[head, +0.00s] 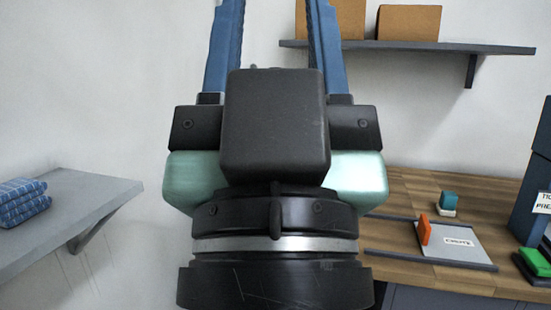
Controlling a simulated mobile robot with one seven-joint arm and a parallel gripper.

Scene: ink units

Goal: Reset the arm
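My gripper (276,8) points upward in the middle of the head view, close to the camera. Its two blue fingers stand well apart, with bare wall visible between them. The fingertips run out of the top of the picture. Nothing shows between the visible parts of the fingers. My black wrist and the gripper's pale green housing fill the lower middle and hide what is behind them.
A wall shelf (450,46) at upper right holds brown boxes (408,22). A grey shelf (80,208) at left holds folded blue cloths (22,202). A wooden desk (400,190) at right bears a grey tray (462,243), an orange block (425,229), a teal-topped stamp (448,202) and a green pad (534,264).

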